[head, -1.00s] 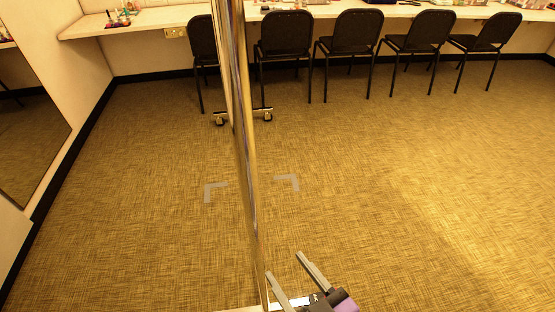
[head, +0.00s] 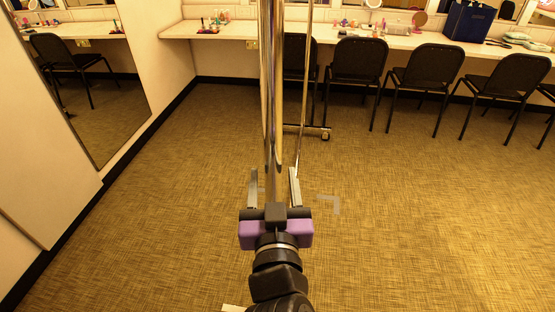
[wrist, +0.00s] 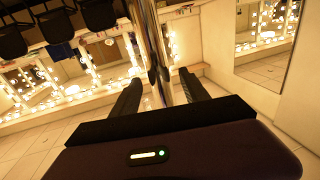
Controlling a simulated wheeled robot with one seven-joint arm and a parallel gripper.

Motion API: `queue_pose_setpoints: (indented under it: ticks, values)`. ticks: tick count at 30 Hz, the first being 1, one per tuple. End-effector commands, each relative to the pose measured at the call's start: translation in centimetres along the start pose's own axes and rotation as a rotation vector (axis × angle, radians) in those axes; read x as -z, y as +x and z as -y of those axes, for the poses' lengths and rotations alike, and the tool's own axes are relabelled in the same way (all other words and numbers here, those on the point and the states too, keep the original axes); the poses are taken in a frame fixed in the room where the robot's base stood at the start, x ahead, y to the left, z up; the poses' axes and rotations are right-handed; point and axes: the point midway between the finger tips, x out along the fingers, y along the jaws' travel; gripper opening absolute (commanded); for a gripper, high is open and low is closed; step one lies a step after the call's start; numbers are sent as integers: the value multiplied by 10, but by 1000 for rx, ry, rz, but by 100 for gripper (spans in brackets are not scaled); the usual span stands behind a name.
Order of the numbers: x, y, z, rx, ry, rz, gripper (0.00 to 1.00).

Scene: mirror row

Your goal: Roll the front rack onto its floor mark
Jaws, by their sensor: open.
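The front rack's near chrome post (head: 271,90) stands upright before me, close to the camera. A thinner far post (head: 304,95) and a wheeled foot bar (head: 312,128) show behind it. My gripper (head: 274,172) is open, with one finger on each side of the near post in the picture. In the wrist view, the post (wrist: 152,45) also runs between my open gripper's fingers (wrist: 158,92). I cannot tell whether either finger touches it. One grey corner of the floor mark (head: 333,206) shows just right of my gripper; the rest is hidden.
A long counter (head: 390,38) with small items and a dark blue box (head: 470,20) runs along the back. Several black chairs (head: 357,60) stand before it. A wall mirror (head: 85,75) is at left. Open carpet (head: 430,200) lies to the right.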

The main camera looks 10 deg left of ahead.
Motion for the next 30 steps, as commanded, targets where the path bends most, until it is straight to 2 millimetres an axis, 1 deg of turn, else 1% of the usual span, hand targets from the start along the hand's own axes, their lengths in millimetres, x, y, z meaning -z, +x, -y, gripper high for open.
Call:
queue_pose_setpoints:
  ticks: [1, 3, 9, 14, 21, 22, 23, 27, 30]
  values:
    - [2, 9, -1, -2, 0, 1, 53]
    - [2, 20, 0, -1, 0, 1, 53]
    - [1, 46, -1, -2, 0, 1, 53]
    - [0, 54, -1, 0, 0, 1, 53]
    - [0, 55, -1, 0, 0, 1, 53]
    - [0, 55, -1, 0, 0, 1, 51]
    - [0, 55, -1, 0, 0, 1, 45]
    - [0, 55, -1, 0, 0, 1, 18]
    - [0, 55, -1, 0, 0, 1, 0]
